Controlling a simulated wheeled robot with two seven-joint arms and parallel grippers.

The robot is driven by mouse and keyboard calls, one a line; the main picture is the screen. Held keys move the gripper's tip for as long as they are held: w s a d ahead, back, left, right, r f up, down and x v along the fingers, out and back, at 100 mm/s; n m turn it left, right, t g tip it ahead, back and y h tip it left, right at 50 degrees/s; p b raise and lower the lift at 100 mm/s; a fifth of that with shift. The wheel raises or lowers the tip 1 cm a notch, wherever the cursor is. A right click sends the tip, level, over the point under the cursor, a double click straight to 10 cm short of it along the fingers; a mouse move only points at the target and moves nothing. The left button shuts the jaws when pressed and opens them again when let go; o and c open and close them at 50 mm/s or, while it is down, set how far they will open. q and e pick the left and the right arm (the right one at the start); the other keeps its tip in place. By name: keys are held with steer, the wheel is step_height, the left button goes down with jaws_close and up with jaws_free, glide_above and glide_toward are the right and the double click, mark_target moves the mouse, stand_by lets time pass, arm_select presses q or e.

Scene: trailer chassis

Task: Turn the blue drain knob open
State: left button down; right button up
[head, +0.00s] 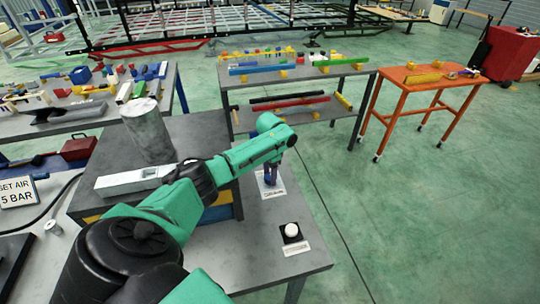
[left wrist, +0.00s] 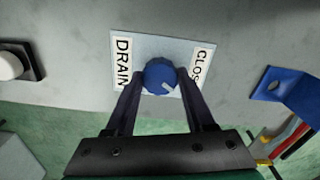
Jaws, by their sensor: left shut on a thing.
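The blue drain knob (left wrist: 160,76) sits on a pale label plate (left wrist: 143,45) marked "DRAIN" on one side and "CLOS…" on the other, the rest hidden. A light pointer mark on the knob aims to the lower right in the left wrist view. My left gripper (left wrist: 160,82) is shut on the knob, one finger on each side. In the head view my green left arm reaches over the grey bench to the plate (head: 276,190), and the left gripper (head: 270,172) points down at it. The knob is mostly hidden there. My right gripper is not in view.
A white round button (head: 291,231) on a black base stands nearer on the bench (head: 235,262). A grey cylinder (head: 149,132) and a metal bar (head: 135,181) are left of the arm. The green floor to the right is clear up to an orange table (head: 425,88).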

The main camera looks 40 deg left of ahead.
arm_select(q)
steer(key=m, duration=0.3)
steer(key=shift+w+r+m, duration=0.1)
steer(key=shift+r+m, duration=0.05)
steer(key=shift+m, duration=0.25)
steer(key=m, duration=0.3)
steer(key=shift+m+p, duration=0.3)
steer(key=m, duration=0.3)
steer(key=shift+m, duration=0.3)
steer(key=m, duration=0.3)
steer(key=shift+m, duration=0.3)
steer(key=m+b, duration=0.1)
steer(key=m, duration=0.2)
steer(key=shift+m, duration=0.3)
steer(key=m, duration=0.3)
steer(key=shift+m, duration=0.4)
steer(key=m+b, duration=0.1)
steer(key=m, duration=0.3)
steer(key=shift+m+b, duration=0.35)
steer(key=shift+m, duration=1.35)
